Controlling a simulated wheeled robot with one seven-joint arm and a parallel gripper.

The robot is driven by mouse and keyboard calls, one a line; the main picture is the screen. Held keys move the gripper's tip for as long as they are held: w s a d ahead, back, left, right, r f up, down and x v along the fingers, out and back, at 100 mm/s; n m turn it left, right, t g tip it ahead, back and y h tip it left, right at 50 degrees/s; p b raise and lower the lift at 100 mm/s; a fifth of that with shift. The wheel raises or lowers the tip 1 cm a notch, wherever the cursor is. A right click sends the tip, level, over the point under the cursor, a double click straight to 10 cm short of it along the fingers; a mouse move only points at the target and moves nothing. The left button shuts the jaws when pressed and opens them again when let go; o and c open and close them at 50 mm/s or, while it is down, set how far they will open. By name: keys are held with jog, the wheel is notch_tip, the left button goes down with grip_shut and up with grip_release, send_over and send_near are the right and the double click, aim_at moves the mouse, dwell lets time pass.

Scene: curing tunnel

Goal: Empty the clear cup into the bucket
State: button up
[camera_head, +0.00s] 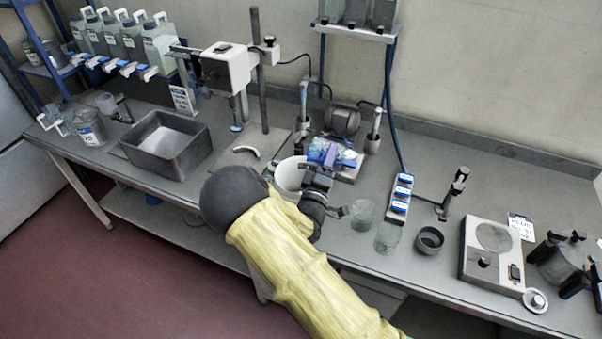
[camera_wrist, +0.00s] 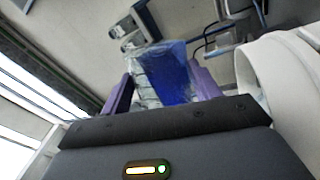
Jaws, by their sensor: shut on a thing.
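My gripper (camera_wrist: 163,88) has purple fingers and is shut on the clear cup (camera_wrist: 146,73), which has blue contents (camera_wrist: 178,85) showing through its wall. In the head view the held cup (camera_head: 328,152) looks tipped over on its side, above the bench. The white bucket (camera_head: 289,177) stands just left of and nearer than the cup, partly hidden by my arm. In the wrist view the bucket (camera_wrist: 280,90) is close on the right, beside the gripper. I cannot tell whether the cup's mouth is over the bucket or whether anything is pouring out.
A clear glass (camera_head: 362,214), another clear vessel (camera_head: 388,237) and a dark round dish (camera_head: 429,240) stand right of my gripper. A stand with a metal post (camera_head: 260,85) rises behind left. A grey bin (camera_head: 165,148) is farther left; a square device (camera_head: 492,258) is at right.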

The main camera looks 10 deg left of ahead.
aim_at(313, 161)
jog(key=shift+a+r+n, duration=0.15)
jog(key=shift+a+n, duration=0.15)
jog(key=shift+n, duration=0.1)
jog(key=shift+a+r+n+t+y+p, duration=0.15)
jog(key=shift+r+n+y+p, duration=0.15)
jog(key=shift+n, duration=0.4)
jog(key=shift+a+r+n+t+y+p, duration=0.1)
jog(key=shift+r+n+t+y+p, duration=0.1)
jog(key=shift+n+y, duration=0.4)
jog(key=shift+a+r+n+t+y+p, duration=0.15)
jog(key=shift+r+n+y+p, duration=0.1)
jog(key=shift+n, duration=0.55)
jog(key=shift+c, duration=0.2)
jog(key=shift+a+f+n+y+b, duration=0.15)
jog(key=shift+f+n+y+b, duration=0.1)
jog(key=shift+n, duration=0.4)
jog(key=shift+a+f+n+y+b, duration=0.15)
jog(key=shift+f+n+y, duration=0.1)
jog(key=shift+n, duration=0.4)
jog(key=shift+a+r+n, duration=0.15)
jog(key=shift+n, duration=0.35)
jog(key=shift+a+r+n+y+p, duration=0.25)
jog(key=shift+n+y, duration=0.25)
jog(key=shift+n, duration=0.4)
jog(key=shift+a+r+n+y+p, duration=0.15)
jog(key=shift+a+n+y+p, duration=0.25)
jog(key=shift+n, duration=0.5)
jog(key=shift+a+f+n+y+b, duration=0.15)
jog(key=shift+f+n+y+b, duration=0.25)
jog(key=shift+n, duration=0.5)
